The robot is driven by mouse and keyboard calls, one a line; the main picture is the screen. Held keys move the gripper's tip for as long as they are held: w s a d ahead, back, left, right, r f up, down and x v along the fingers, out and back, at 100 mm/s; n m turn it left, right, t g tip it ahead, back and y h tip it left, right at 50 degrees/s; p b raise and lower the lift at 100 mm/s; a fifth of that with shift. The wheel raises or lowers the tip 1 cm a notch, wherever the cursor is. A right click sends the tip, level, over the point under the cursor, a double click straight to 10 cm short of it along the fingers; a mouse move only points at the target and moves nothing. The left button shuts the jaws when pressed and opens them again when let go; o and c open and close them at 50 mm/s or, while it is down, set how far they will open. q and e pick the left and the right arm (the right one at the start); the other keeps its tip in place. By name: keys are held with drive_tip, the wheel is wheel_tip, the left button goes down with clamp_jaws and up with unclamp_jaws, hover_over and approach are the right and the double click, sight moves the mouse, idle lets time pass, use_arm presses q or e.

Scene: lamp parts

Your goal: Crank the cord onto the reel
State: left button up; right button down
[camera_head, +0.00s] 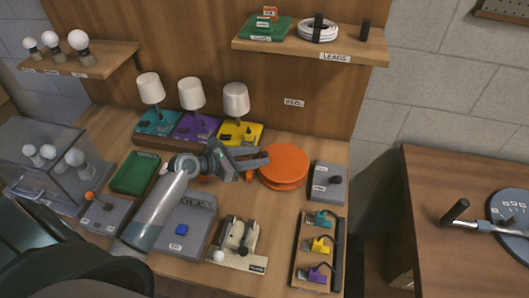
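The orange reel (284,164) is a round disc on the bench, right of the middle. A small sign reading REEL (294,103) is on the wooden panel behind it. My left gripper (262,157) reaches in from the left, with its dark fingers at the reel's left edge. The fingers look apart, and I see nothing held between them. A coiled white cord (318,30) with a dark band lies on the upper shelf. My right gripper is out of view.
Three lamps stand behind on teal (157,122), purple (195,126) and yellow (240,133) bases. A grey box with a knob (327,184) stands right of the reel. A wooden tray (318,252) of coloured plugs and a cream fixture (236,246) are in front.

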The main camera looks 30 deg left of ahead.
sight(264, 153)
use_arm(q)
drive_tip(key=shift+x, duration=1.9)
drive_tip(key=shift+s, duration=0.1)
clamp_jaws()
